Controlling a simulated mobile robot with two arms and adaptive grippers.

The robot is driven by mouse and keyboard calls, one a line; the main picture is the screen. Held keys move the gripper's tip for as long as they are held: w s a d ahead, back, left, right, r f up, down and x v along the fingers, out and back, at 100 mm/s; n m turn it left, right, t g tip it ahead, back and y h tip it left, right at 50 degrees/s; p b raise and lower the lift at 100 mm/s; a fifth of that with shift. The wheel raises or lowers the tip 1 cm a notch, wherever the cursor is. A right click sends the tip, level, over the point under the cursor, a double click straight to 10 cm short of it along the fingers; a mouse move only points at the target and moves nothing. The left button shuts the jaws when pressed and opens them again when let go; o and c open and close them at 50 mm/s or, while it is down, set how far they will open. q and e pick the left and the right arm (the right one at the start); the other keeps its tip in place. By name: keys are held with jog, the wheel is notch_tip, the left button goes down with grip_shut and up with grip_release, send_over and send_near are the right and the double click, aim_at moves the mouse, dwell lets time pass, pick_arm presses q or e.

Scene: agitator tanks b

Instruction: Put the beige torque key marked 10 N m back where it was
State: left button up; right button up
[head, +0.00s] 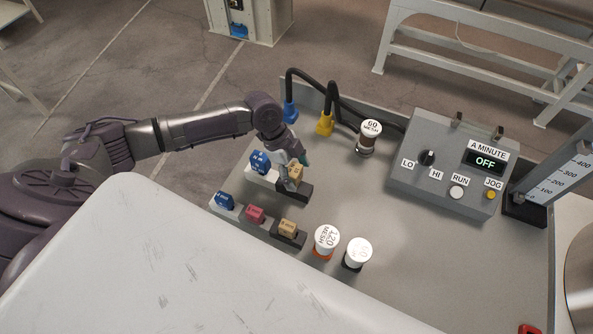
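A beige torque key (296,172) is at the dark block (297,192) at the right end of the rear rack. Its marking is too small to read. My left gripper (291,172) is right at this key, its fingers close around it and partly hiding it. I cannot tell whether they grip it, or whether the key is fully seated. A second beige key (288,227) stands in the dark block of the front rack, its marking also unreadable. A blue key (260,160) stands at the left of the rear rack. My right gripper is not in view.
The front rack also holds a blue key (224,199) and a pink key (255,214). White-lidded jars stand nearby: 120 mesh (325,238), another (357,251) and 60 mesh (370,132). A control box (443,180) reads OFF. Grey bench surface (365,200) is clear between.

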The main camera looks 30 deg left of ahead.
pick_arm(q)
jog(key=shift+r, duration=0.15)
jog(key=b+v, duration=0.1)
jog(key=v, duration=1.1)
jog(key=shift+r+b, duration=0.4)
jog(key=shift+r, duration=0.05)
jog(key=shift+s+f, duration=0.1)
